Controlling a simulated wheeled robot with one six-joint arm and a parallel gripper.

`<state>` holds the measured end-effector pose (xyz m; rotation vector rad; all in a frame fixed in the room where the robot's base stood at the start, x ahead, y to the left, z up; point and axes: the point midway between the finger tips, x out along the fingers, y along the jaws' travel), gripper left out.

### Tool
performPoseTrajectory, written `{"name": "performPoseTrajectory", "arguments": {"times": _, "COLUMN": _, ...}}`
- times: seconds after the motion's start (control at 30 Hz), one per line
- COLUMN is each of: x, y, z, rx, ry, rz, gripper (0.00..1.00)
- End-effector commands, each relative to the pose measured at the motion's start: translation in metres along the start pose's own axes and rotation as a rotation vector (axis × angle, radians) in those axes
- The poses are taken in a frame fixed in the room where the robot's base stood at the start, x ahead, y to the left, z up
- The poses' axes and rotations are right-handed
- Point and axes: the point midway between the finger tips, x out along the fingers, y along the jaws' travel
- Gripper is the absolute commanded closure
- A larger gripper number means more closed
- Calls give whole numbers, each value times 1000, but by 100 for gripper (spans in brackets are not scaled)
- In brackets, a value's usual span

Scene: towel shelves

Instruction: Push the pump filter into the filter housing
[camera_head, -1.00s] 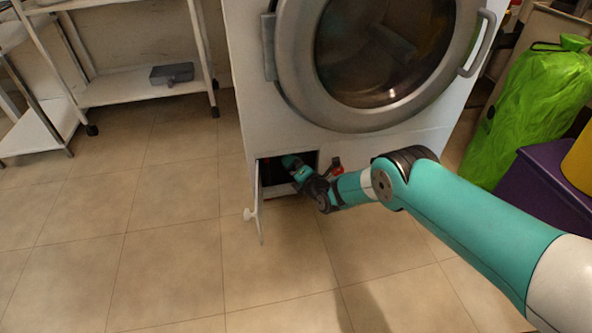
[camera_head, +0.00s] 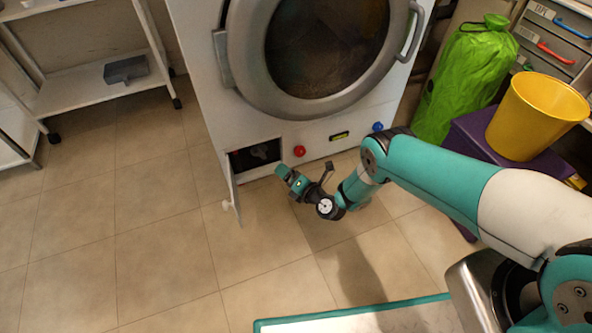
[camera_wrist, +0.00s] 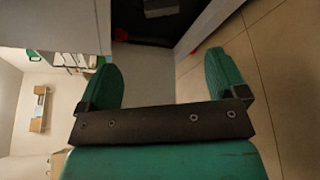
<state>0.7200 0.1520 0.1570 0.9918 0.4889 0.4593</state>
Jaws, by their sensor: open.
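The pump filter (camera_head: 260,152) shows as a dark grey piece inside the filter housing (camera_head: 238,162), the dark opening low on the white washing machine (camera_head: 205,100). How deep it sits I cannot tell. The opening's small white door (camera_head: 231,190) hangs open at its left. My gripper (camera_head: 306,170) is open and empty, in front of the machine, outside and a little right of the opening. In the wrist view my two green fingers (camera_wrist: 163,65) are spread, with a grey piece, likely the filter (camera_wrist: 160,8), beyond them in the dark opening.
A red knob (camera_head: 299,151), a label (camera_head: 339,136) and a blue knob (camera_head: 378,126) are on the machine's lower front. A white shelf cart (camera_head: 90,95) stands left; a green bag (camera_head: 465,85) and yellow bucket (camera_head: 540,115) stand right. The tiled floor in front is clear.

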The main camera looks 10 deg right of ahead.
Motion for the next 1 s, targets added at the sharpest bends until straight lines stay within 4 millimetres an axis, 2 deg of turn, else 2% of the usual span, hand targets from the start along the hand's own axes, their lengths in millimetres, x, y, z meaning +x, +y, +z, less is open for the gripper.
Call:
{"name": "performPoseTrajectory", "arguments": {"times": 0.03, "x": -8, "y": 7, "z": 4, "rx": 1, "ry": -1, "rz": -2, "gripper": 9}}
{"name": "performPoseTrajectory", "arguments": {"times": 0.4, "x": -29, "y": 2, "z": 2, "rx": 0, "ry": 0, "rz": 0, "gripper": 9}}
{"name": "performPoseTrajectory", "arguments": {"times": 1.0, "x": -30, "y": 0, "z": 0, "rx": 0, "ry": 1, "rz": 0, "gripper": 9}}
